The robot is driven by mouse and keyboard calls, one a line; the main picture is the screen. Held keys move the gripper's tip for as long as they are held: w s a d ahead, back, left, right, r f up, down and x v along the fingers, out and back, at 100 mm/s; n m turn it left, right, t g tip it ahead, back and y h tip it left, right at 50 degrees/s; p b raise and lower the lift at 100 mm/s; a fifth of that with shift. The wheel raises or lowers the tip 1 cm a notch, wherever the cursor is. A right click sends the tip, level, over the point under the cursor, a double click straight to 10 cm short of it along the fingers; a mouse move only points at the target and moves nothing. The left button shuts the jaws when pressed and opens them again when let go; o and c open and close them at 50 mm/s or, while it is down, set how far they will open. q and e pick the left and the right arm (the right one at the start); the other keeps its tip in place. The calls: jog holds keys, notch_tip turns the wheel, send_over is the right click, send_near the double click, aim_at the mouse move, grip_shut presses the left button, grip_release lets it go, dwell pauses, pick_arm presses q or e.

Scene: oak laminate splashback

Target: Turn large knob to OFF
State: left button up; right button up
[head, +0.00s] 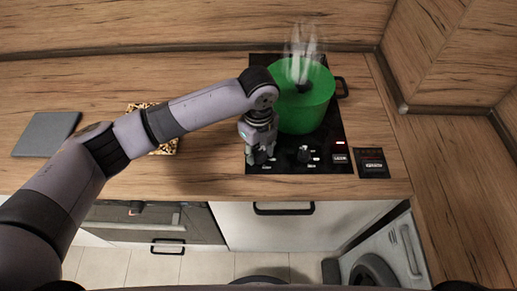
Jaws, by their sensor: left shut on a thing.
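A black hob (325,146) is set in the wooden worktop, with its controls along the front strip. My left gripper (260,156) points down at the front left of this strip and is shut. Its fingers are around a knob there, which they mostly hide, so its size and setting cannot be read. Another dark knob (304,154) stands uncovered to the right of the gripper, with small white marks near it. My right gripper is not in view.
A green pot (305,108) with steam above it stands on the hob, close behind my left gripper. A dark label card (371,163) lies right of the hob. A grey board (46,134) and a patterned item (164,147) lie left on the worktop.

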aim_at(259, 150)
pick_arm(q)
jog(key=shift+r+n+p, duration=0.2)
jog(key=shift+n+p, duration=0.1)
jog(key=shift+p, duration=0.2)
jog(key=n+p, duration=0.5)
jog(key=p, duration=0.1)
jog(key=shift+r+p, duration=0.1)
jog(key=shift+p, duration=0.3)
jog(key=shift+f+n+p, duration=0.2)
jog(key=shift+n+p, duration=1.45)
jog(key=shift+n, duration=0.45)
jog(key=o, duration=1.2)
notch_tip(259, 150, up, 12)
jog(key=shift+f, duration=0.1)
